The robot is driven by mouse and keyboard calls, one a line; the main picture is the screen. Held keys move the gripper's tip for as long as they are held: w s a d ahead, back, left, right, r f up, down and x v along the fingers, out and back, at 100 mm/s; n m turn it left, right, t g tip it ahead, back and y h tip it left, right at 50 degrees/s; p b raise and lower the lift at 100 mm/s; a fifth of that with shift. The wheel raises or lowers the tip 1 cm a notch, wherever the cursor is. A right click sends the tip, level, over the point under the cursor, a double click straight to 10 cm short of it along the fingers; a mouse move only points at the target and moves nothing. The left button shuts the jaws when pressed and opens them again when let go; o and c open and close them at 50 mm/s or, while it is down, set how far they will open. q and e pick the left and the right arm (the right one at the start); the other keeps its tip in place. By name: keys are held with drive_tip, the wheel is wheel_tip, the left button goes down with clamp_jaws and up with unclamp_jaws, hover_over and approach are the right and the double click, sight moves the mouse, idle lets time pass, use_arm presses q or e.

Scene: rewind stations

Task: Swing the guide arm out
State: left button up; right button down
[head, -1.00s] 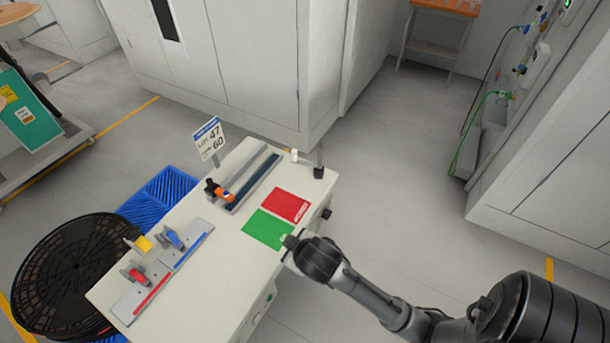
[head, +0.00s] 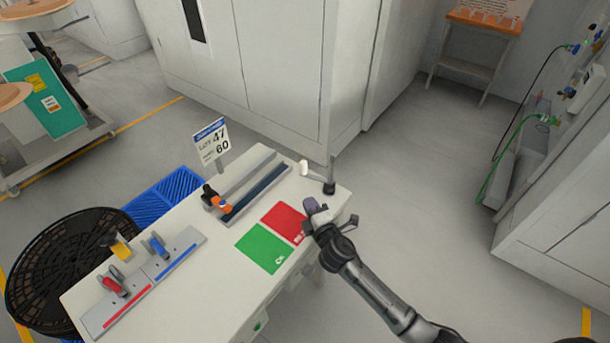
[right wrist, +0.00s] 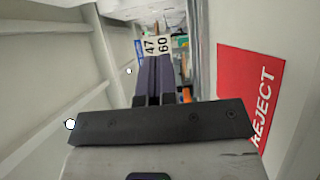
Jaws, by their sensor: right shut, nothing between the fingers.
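The guide arm (head: 317,177) is at the far right corner of the white bench (head: 210,284). It is a short arm with a white roller at its left end and a dark upright post (head: 330,187) at its right. My right gripper (head: 312,206) is shut and empty. In the head view it is over the bench's right edge by the red mat, nearer to me than the guide arm and apart from it. Its dark fingers (right wrist: 153,80) point forward in the right wrist view. I cannot make out the guide arm there. My left gripper is not in view.
A red REJECT mat (head: 283,222) and a green mat (head: 262,249) lie beside the gripper. A slotted rail with an orange-and-black tool (head: 217,200) and a sign (head: 210,141) stand behind. A cabinet (head: 270,75) rises behind the bench. Floor at right is clear.

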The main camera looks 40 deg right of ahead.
drive_tip(key=b+x, duration=0.1)
drive_tip(key=x, duration=0.7)
drive_tip(key=shift+w+d+b, duration=0.45)
drive_tip(key=shift+w+d, duration=0.5)
drive_tip(key=shift+d, duration=0.15)
drive_tip(key=shift+w+d, duration=0.25)
drive_tip(key=shift+d, duration=0.35)
drive_tip(key=shift+w+d, duration=0.1)
